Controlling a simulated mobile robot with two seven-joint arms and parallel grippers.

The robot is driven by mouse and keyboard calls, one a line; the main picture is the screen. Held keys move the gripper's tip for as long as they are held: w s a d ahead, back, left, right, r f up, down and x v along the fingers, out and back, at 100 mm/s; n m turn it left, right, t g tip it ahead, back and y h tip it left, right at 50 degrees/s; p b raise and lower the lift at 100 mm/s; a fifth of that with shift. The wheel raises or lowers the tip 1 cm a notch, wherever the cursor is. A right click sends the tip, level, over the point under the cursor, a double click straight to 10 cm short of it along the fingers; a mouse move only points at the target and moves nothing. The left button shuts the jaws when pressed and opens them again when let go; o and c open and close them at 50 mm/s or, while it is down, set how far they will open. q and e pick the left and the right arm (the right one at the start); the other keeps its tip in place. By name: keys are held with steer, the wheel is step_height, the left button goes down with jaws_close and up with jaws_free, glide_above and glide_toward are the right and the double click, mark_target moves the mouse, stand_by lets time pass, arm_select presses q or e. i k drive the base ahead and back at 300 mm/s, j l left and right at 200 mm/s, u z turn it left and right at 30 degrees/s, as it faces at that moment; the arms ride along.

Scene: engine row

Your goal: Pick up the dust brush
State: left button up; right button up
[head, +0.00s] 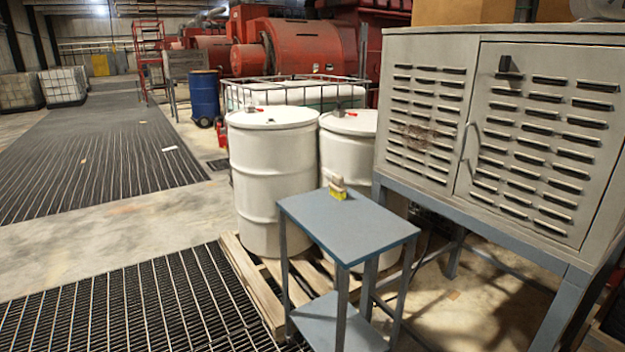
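The dust brush (338,188) is a small object with a pale tan handle and yellow bristles. It rests near the back edge of the small blue-grey table (345,228), in front of the white drums. Nothing is touching it except the table top. Neither of my grippers shows in the head view.
Two white drums (268,180) stand on a wooden pallet (252,285) behind and left of the table. A grey louvered cabinet (425,45) on a blue stand is close on the right. Floor grating (130,310) and concrete lie open at left.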

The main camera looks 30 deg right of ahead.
mark_target(337, 189)
steer(key=i+z, duration=0.2)
steer(key=i, duration=0.55)
steer(key=i+j+z, duration=0.2)
steer(key=i, duration=0.5)
